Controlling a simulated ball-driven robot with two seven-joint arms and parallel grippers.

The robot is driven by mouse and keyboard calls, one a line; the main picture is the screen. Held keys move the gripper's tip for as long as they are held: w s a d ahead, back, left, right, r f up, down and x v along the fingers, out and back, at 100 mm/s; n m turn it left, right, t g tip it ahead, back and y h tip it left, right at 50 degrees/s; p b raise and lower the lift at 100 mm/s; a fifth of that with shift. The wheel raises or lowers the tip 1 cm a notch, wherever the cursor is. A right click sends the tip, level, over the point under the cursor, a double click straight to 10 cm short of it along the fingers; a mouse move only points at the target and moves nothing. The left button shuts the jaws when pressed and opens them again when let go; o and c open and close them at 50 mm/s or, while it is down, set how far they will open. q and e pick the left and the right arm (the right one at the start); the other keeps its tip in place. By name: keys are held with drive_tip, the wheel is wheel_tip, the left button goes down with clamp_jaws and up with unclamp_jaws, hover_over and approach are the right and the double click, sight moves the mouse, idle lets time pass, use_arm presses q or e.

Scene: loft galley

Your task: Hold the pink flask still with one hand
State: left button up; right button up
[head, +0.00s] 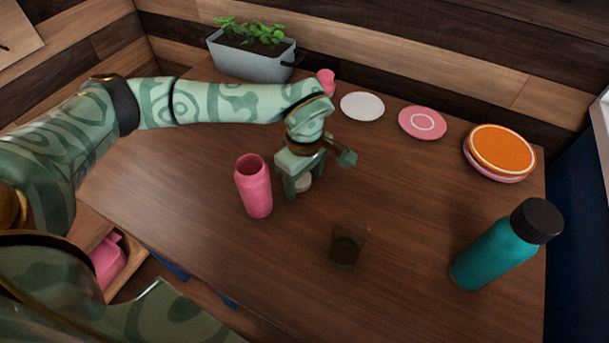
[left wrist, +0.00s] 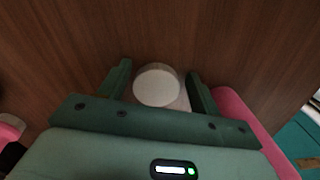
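The pink flask (head: 254,187) stands upright on the wooden table (head: 180,190), its top open. In the left wrist view part of the flask (left wrist: 243,116) shows at the right, outside the fingers. My left gripper (head: 298,187) points down just right of the flask in the head view. Its fingers are open, on either side of a small round white piece (left wrist: 157,86) with gaps beside it. My right gripper is not in view.
A clear brown-tinted glass (head: 346,247) stands near the front and a teal bottle (head: 492,252) with a black cap at right. Behind are a planter (head: 250,60), a small pink cup (head: 326,79), a white plate (head: 362,106), a pink plate (head: 422,122) and stacked orange plates (head: 502,149).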

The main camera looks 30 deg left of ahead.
sight(305, 182)
use_arm(q)
drive_tip(key=shift+r, duration=0.15)
wheel_tip(305, 182, up, 12)
drive_tip(key=p, duration=0.4)
drive_tip(key=shift+p, duration=0.35)
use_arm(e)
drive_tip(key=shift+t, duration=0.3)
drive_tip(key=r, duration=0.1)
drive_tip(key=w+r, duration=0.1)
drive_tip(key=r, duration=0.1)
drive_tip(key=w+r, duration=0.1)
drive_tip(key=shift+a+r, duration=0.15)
